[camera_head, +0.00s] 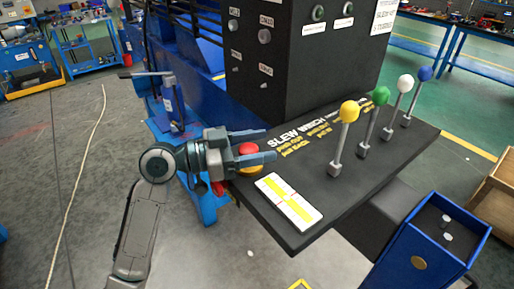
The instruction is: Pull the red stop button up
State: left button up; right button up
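The red stop button (247,149) sits on a yellow base (250,169) at the left edge of the black control panel (300,226). My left gripper (266,146) comes in from the left with its two fingers apart, one on the far side of the button and one on the near side. The near finger crosses in front of the button's lower part. I cannot tell whether the fingers touch it. My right gripper is not in view.
Levers with yellow (349,111), green (381,95), white (405,83) and blue (425,74) knobs stand on the panel to the right. A white and yellow label (289,201) lies near the button. A tall black cabinet (300,75) rises behind. A blue box (425,245) is at lower right.

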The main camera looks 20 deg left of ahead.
pick_arm(q)
jog(key=shift+f, duration=0.15)
jog(key=shift+s+a+f+b, duration=0.1)
jog(key=shift+s+a+b, duration=0.1)
jog(key=shift+a+b, duration=0.25)
jog(key=shift+b+v, duration=0.95)
jog(key=shift+v, duration=1.05)
jog(key=shift+b+v, duration=1.85)
jog(key=shift+v, duration=1)
